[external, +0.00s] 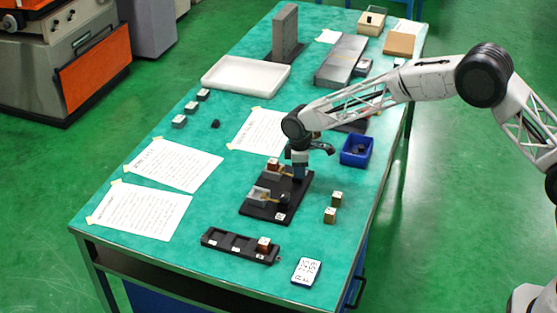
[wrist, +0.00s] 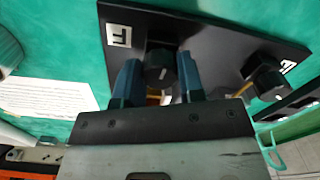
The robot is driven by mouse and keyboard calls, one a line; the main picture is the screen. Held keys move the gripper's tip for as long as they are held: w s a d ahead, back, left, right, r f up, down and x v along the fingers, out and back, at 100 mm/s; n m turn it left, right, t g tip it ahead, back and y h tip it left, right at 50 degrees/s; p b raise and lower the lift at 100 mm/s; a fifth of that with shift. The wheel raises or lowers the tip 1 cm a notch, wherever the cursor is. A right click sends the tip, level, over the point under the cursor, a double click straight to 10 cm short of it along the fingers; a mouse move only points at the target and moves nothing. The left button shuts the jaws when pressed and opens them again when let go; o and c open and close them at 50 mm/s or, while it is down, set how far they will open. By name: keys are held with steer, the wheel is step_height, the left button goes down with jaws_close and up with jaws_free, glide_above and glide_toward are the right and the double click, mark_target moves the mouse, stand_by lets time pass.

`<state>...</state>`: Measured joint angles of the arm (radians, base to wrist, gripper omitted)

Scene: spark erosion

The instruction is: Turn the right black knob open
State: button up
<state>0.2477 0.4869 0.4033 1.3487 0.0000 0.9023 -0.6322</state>
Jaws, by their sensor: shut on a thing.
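A black plate (external: 262,207) on the table carries two small fixtures, each with a black knob. My gripper (external: 299,174) points down at the plate's far right part. In the wrist view, its blue fingers (wrist: 160,82) stand on either side of one black knob (wrist: 161,62), shut on it. A pale pointer line shows on that knob. The other black knob (wrist: 267,80) is free, to the right in the wrist view; in the external view it is the nearer knob (external: 283,202). My gripper mostly hides the held knob in the external view.
Two small blocks (external: 333,207) stand right of the plate, and a blue bin (external: 357,151) lies beyond them. A black slotted tray (external: 232,245) and a white label card (external: 306,271) lie nearer. Paper sheets (external: 140,210) cover the left side.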

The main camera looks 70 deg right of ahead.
steer(key=shift+n, duration=0.5)
steer(key=o, duration=0.9)
steer(key=shift+r, duration=0.1)
steer(key=shift+r, duration=3.8)
steer(key=shift+r, duration=0.1)
